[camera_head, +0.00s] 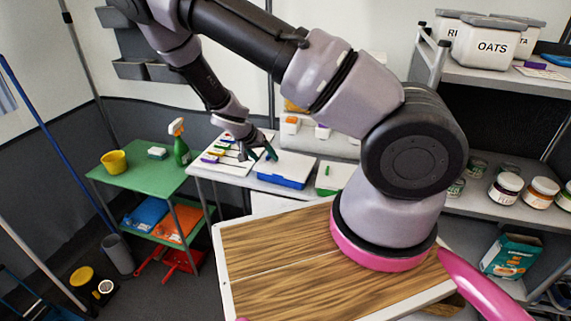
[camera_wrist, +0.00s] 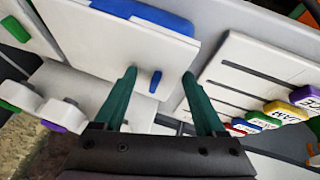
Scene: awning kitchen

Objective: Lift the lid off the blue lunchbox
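The blue lunchbox (camera_head: 279,182) stands on the white worktop in the head view, and its white lid (camera_head: 292,166) lies on top. In the wrist view a blue strip of the lunchbox (camera_wrist: 145,14) shows past the white lid (camera_wrist: 105,38). A small blue knob (camera_wrist: 155,82) stands on the lid near one edge. My gripper (camera_wrist: 160,74) is open and empty, with green fingers on either side of the knob in the picture. I cannot tell whether they reach down to it. In the head view my gripper (camera_head: 262,156) is at the lid's left side.
A white rack with coloured labelled tabs (camera_head: 222,150) lies to the left. A spray bottle (camera_head: 181,150) and yellow bucket (camera_head: 114,162) stand on the green cart (camera_head: 140,174).

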